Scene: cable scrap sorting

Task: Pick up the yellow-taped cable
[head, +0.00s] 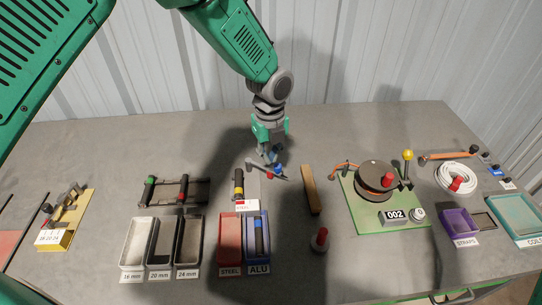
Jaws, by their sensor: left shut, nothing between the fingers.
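A short dark cable with a yellow band (238,187) lies on the grey table near the middle, just behind a small white label. My left gripper (270,158) points down, behind and to the right of this cable, apart from it in the picture. Its fingers are shut and empty. A small tool with blue and red parts (279,171) shows right by the fingertips; whether they touch it is unclear. My right gripper is not in view.
A rack (170,206) holds cables with green and red bands. In front stand open trays (133,245), a red steel bin (230,245) and a blue alu bin (265,260) holding a blue-banded cable. A wooden bar (311,190) and a green board (350,205) with a reel lie right.

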